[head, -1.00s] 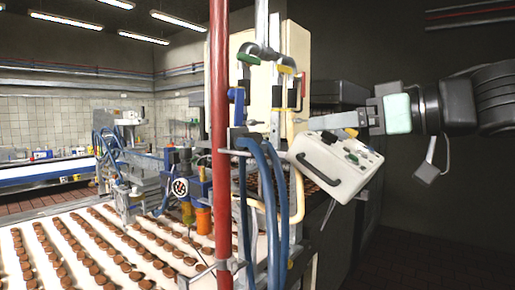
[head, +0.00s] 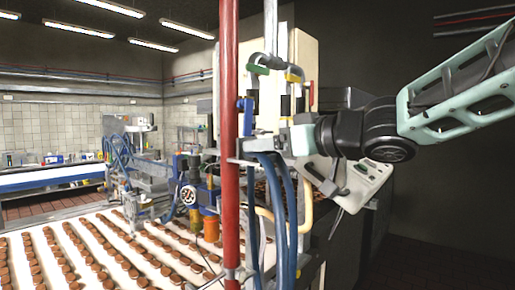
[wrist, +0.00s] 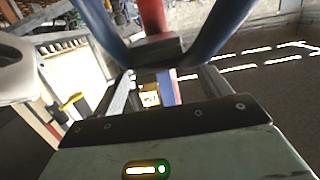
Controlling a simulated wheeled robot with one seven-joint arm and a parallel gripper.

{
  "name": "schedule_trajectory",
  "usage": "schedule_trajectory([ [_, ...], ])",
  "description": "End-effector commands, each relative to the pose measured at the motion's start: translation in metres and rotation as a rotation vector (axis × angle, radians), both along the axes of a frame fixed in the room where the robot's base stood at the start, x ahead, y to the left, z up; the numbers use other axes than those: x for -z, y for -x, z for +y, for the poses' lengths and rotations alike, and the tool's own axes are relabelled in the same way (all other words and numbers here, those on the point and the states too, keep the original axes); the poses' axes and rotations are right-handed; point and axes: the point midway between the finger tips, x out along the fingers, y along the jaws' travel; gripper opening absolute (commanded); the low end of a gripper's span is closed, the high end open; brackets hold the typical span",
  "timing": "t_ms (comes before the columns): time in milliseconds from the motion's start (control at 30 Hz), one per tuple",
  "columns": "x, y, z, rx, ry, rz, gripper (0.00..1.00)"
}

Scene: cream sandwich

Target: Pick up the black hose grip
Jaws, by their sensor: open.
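A narrow black grip (head: 300,104) hangs below the yellow-topped hose fitting (head: 294,74) in the head view, just above my gripper. I take it to be the black hose grip, but cannot be sure. My gripper (head: 258,144) reaches left in front of the hose stand, level with the tops of the blue hoses (head: 287,190). In the wrist view my gripper (wrist: 168,80) has its fingers apart. A dark block (wrist: 158,48) shows beyond them, between blue hoses; I cannot tell whether it is the grip. Nothing is clearly held.
The red post (head: 229,120) stands close left of my gripper. A white control box (head: 360,182) is below my wrist, partly hidden. A conveyor (head: 75,235) with rows of brown biscuits fills the lower left. The dark floor at right looks clear.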

Motion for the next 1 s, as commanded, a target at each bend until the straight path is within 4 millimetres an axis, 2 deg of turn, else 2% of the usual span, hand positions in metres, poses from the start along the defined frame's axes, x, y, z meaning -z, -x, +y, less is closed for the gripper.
schedule_trajectory([
  [133,0.002,-0.011,0.014,0.0,0.0,0.001,0.76],
  [400,0.003,-0.013,0.017,0.001,0.001,-0.001,0.76],
  [433,0.003,-0.013,0.017,0.001,0.001,-0.001,0.74],
  [600,0.003,-0.013,0.016,0.0,0.001,-0.001,0.27],
  [1000,-0.002,-0.013,0.016,0.0,-0.002,-0.001,0.27],
])
